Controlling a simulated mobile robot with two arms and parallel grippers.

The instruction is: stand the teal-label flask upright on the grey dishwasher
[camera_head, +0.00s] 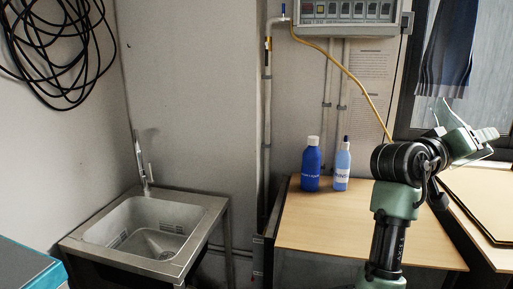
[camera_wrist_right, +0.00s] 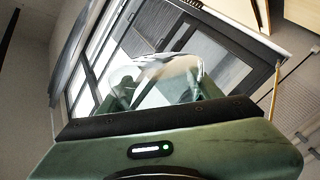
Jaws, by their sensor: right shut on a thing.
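My right gripper (camera_head: 462,139) is raised at the right of the head view, above the wooden table. In the right wrist view, a clear glass flask (camera_wrist_right: 163,78) is between its fingers, and the gripper is shut on it. The flask looks tilted in that view. In the head view, pale clear edges beside the gripper may be the flask, but I cannot make out its shape. No teal label can be made out on it. I cannot identify a grey dishwasher in either view. My left gripper is not in view.
A blue bottle (camera_head: 311,168) and a light blue dropper-capped bottle (camera_head: 342,167) stand at the back of the wooden table (camera_head: 330,228). A steel sink (camera_head: 205,216) stands left, with a teal-edged surface (camera_head: 45,274) at lower left. The table's middle is clear.

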